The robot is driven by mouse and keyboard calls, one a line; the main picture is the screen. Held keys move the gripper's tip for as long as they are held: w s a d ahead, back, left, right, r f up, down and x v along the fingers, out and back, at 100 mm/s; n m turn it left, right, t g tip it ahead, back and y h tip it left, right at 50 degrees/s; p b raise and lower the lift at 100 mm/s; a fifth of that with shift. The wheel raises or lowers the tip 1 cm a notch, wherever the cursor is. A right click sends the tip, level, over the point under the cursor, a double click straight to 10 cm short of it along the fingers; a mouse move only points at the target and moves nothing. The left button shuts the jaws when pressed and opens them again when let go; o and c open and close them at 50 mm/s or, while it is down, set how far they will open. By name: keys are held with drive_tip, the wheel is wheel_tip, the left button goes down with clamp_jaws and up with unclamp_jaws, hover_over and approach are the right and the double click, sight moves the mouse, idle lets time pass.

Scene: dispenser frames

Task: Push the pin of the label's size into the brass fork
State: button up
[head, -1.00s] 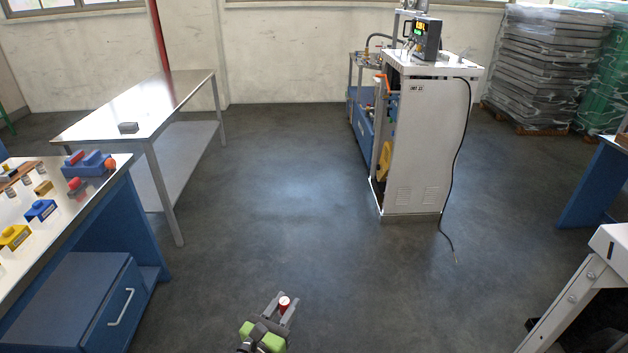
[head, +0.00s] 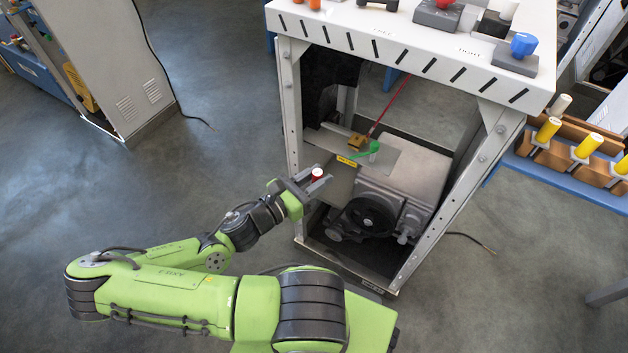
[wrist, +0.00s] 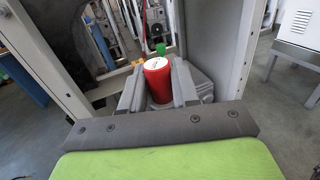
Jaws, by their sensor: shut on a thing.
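My gripper (head: 308,180) is shut on a red pin (head: 317,174) with a white top. In the wrist view the red pin (wrist: 157,80) stands between the two grey fingers (wrist: 157,92). The gripper is at the open front of a white machine frame. Inside the frame, a small brass block (head: 356,143), which looks like the fork, sits on a grey plate at the end of a thin red rod. A green piece (head: 368,149) is beside it, and a yellow label (head: 346,161) is on the plate's front edge; its text is too small to read. The pin is apart from the brass block.
The frame's white top (head: 420,40) overhangs the opening, with coloured knobs on it. Metal posts (head: 291,130) bound the opening at both sides. A motor with a black pulley (head: 370,217) sits low inside. A rack of yellow pins (head: 588,146) stands at right.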

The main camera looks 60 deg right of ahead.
drive_tip(key=shift+r, duration=0.1)
drive_tip(key=shift+w+a+r+p, duration=0.1)
drive_tip(key=shift+a+p, duration=0.05)
drive_tip(key=shift+p, duration=0.2)
drive_tip(key=d+p, duration=0.1)
drive_tip(key=d, duration=0.6)
drive_tip(key=s+d+f+p, duration=0.1)
drive_tip(key=d, duration=0.7)
drive_tip(key=s+d+p, duration=0.1)
drive_tip(key=d+p, duration=0.1)
drive_tip(key=d, duration=0.6)
drive_tip(key=shift+d+f, duration=0.15)
drive_tip(key=shift+d, duration=0.05)
drive_tip(key=shift+d+f, duration=0.2)
drive_tip(key=shift+f, duration=0.4)
idle(0.8)
drive_tip(key=shift+f, duration=0.15)
drive_tip(key=shift+f, duration=0.3)
drive_tip(key=shift+f+b, duration=0.75)
